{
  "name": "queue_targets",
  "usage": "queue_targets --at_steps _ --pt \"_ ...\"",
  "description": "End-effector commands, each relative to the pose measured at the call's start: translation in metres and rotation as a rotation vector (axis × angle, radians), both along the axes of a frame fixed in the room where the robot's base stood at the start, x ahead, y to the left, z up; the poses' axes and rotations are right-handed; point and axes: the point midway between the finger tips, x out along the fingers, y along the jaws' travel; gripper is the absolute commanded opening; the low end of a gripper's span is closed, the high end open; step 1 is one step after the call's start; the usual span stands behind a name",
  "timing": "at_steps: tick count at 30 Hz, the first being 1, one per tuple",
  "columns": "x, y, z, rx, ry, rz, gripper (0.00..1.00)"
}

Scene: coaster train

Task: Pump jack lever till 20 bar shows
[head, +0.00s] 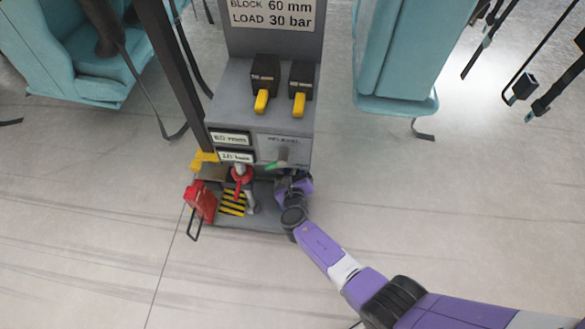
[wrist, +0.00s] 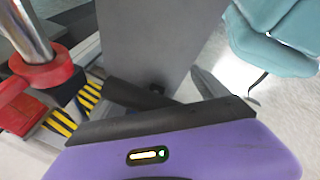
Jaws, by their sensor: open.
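The jack (head: 240,176), with a red collar and a metal rod, stands in the low bay of a grey console. In the wrist view its chrome rod (wrist: 32,30) and red parts (wrist: 45,72) are at the left. I cannot tell for sure which part is the lever. A small display (head: 236,156) on the console shows a bar value, perhaps 18; the digits are blurred. My gripper (head: 291,187) is at the right side of the bay, apart from the jack. In the wrist view my gripper (wrist: 168,90) is open, a grey panel just beyond it.
The console (head: 228,85) carries two yellow-handled switches, a display reading 60 mm (head: 230,138) and a green-tipped release handle (head: 276,165). Teal seats (head: 395,50) flank the console. The front floor is clear.

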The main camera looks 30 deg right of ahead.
Motion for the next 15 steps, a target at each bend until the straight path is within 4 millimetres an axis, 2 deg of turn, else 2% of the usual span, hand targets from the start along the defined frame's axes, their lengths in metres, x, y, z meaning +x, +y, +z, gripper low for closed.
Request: queue_targets --at_steps 9,15 --pt "-0.041 0.021 0.024 0.002 0.001 0.002 0.84" --pt "-0.056 0.029 0.029 0.004 -0.001 0.000 0.84"
